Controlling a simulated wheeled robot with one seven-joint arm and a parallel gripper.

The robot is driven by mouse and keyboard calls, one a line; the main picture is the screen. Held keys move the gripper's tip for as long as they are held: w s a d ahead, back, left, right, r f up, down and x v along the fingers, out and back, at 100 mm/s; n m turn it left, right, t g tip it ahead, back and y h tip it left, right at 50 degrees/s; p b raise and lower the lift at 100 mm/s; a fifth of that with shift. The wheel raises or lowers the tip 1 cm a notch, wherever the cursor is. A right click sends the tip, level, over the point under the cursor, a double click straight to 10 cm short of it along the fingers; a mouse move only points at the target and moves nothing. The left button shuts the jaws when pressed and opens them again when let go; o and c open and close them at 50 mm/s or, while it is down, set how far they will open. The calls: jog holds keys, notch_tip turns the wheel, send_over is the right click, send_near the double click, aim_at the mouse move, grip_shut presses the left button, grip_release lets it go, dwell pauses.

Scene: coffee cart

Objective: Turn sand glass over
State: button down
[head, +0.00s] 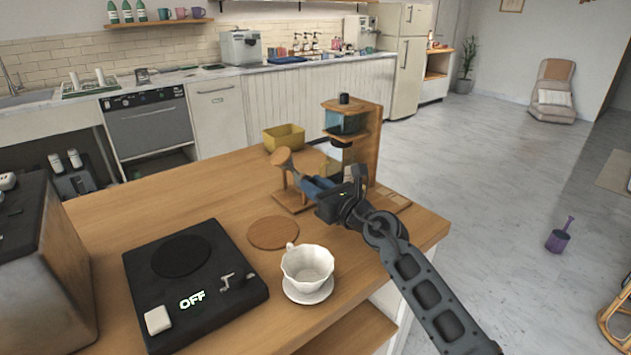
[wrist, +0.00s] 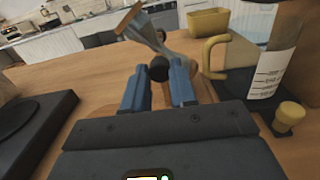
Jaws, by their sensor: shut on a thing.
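The sand glass shows its round wooden end cap (head: 282,157) in the head view. In the wrist view its clear flared glass (wrist: 150,37) is tilted, cap end up and to the left. A wooden stand (head: 290,202) with upright posts is under it on the counter. My gripper (head: 318,187) reaches in from the right, its blue fingers closed at the sand glass's middle. In the wrist view a round black knob (wrist: 158,68) sits between the fingertips.
A wooden drip coffee stand (head: 363,140) is close behind my gripper, with a yellow box (head: 284,137) beyond. The wrist view shows a yellow-handled carafe (wrist: 262,75).

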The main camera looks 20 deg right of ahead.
jog(key=m+p, duration=0.2)
jog(key=m, duration=0.1)
jog(key=shift+r+p, duration=0.15)
jog(key=shift+p, duration=0.25)
jog(key=shift+m+p, duration=1.1)
jog(key=shift+m, duration=0.7)
jog(key=c, duration=0.9)
grip_release()
jog(key=shift+p+v, duration=0.7)
jog(key=shift+v, duration=3.25)
